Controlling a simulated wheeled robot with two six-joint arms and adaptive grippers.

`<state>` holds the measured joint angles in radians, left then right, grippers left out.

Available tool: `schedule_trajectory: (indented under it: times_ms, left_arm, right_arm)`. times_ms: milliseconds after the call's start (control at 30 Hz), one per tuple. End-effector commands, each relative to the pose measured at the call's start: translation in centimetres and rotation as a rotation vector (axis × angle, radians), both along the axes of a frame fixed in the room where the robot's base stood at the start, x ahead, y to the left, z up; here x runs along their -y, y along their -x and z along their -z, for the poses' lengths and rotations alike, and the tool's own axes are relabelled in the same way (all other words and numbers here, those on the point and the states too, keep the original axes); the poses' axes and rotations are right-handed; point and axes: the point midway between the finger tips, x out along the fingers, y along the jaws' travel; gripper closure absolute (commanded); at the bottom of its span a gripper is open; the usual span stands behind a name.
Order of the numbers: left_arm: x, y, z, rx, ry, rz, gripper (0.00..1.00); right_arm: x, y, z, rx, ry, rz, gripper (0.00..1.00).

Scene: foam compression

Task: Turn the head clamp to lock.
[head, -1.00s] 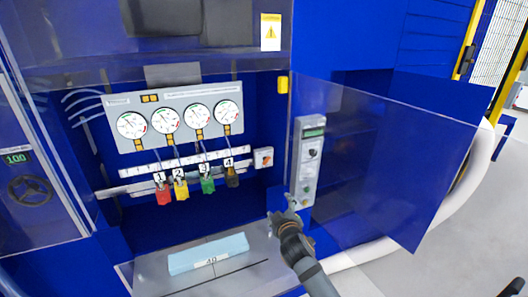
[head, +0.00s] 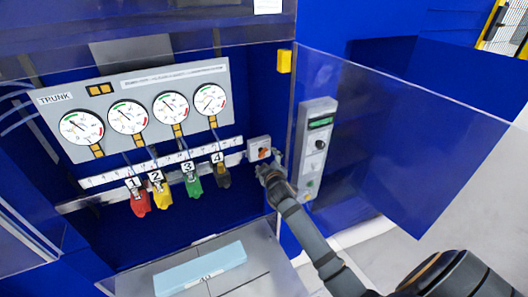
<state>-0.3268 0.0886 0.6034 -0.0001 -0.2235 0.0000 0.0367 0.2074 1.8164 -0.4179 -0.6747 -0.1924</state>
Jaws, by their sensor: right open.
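A small light-grey box with an orange-red knob (head: 263,153) is mounted at the right end of the white scale rail; I take it for the head clamp. My right gripper (head: 270,168) is just below and right of the knob, its fingertips close to the box. It is open and holds nothing that I can see. Whether the fingers touch the knob I cannot tell. The fingers are small and dark and partly overlap the box's lower edge. My left gripper is out of view.
A gauge panel (head: 140,84) labelled TRUNK stands above the numbered red, yellow, green and dark heads. A pale blue foam block (head: 200,272) lies on the grey bed below. A control box (head: 316,150) and clear door panel (head: 400,150) stand close right of my arm.

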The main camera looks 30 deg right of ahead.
Motion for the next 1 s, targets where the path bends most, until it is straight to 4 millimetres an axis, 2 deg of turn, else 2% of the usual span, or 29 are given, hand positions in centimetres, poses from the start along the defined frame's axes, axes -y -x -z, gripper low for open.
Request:
schedule_trajectory:
  times_ms: [100,233,333,467,600,700,1000]
  left_arm:
    - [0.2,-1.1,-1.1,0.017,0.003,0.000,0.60]
    - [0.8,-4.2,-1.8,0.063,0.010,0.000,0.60]
    - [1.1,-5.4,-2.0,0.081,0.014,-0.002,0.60]
    - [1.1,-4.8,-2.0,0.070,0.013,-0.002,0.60]
    - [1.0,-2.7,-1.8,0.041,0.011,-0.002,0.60]
    - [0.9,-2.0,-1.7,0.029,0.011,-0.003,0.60]
    - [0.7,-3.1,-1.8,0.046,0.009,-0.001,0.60]
  right_arm:
    - [0.8,-2.3,0.2,0.000,-0.001,0.002,0.30]
    - [1.4,-4.0,0.9,0.000,-0.001,0.001,0.30]
    - [1.7,-4.9,1.3,0.000,-0.001,0.001,0.30]
    - [1.9,-5.3,1.5,0.000,0.000,0.000,0.30]
    - [1.9,-5.3,1.6,0.000,0.000,0.000,0.30]
    - [1.9,-5.3,1.6,0.000,0.000,0.000,0.32]
    - [1.9,-5.3,1.6,0.000,0.000,0.000,0.72]
